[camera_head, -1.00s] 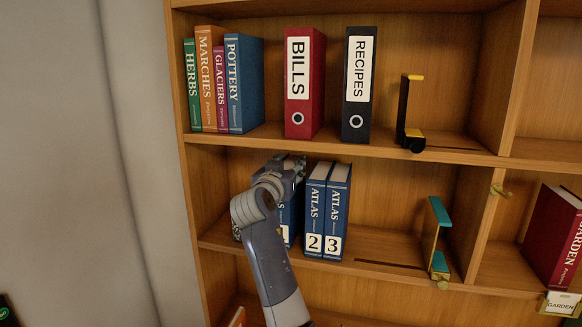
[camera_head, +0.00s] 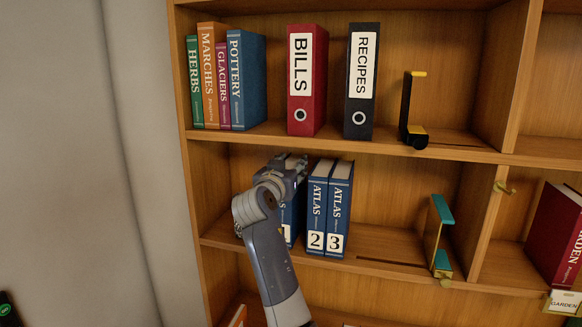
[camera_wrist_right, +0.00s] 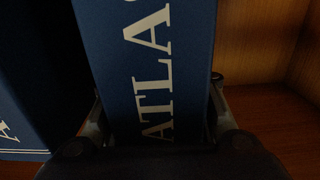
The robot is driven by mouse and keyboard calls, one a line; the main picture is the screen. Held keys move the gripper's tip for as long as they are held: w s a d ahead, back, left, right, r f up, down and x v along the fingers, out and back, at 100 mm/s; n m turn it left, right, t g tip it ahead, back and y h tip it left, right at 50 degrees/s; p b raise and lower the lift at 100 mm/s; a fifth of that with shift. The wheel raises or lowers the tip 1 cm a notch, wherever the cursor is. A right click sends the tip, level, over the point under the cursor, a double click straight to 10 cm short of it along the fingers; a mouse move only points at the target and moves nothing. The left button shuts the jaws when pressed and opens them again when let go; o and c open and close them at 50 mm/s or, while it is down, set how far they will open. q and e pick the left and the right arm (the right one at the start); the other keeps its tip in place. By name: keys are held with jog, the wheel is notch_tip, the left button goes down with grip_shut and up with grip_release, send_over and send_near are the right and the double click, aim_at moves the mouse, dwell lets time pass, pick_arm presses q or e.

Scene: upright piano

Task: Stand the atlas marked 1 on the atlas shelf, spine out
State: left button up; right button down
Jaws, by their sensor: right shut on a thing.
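My right gripper (camera_head: 290,170) is shut on a blue atlas (camera_head: 291,222) that stands on the middle shelf, the atlas shelf (camera_head: 385,240). My arm hides much of its spine, and the number label is only partly visible. Atlas 2 (camera_head: 316,210) and atlas 3 (camera_head: 338,212) stand upright just to its right, spines out. In the right wrist view, the held atlas (camera_wrist_right: 150,70) is between the two fingers (camera_wrist_right: 155,120), with its white ATLAS lettering facing the camera. Another blue surface with lettering (camera_wrist_right: 25,80) is beside it. My left gripper is not in view.
A teal and brass bookend (camera_head: 438,235) stands farther right on the same shelf, with free room before it. The shelf above holds several books (camera_head: 225,80), a red BILLS binder (camera_head: 306,85), a black RECIPES binder (camera_head: 361,85) and a black bookend (camera_head: 410,110).

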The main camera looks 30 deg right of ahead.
jog(key=c, duration=0.9)
grip_release()
jog(key=shift+c, duration=0.2)
jog(key=shift+s, duration=0.1)
jog(key=v, duration=1.2)
jog(key=shift+f, duration=0.1)
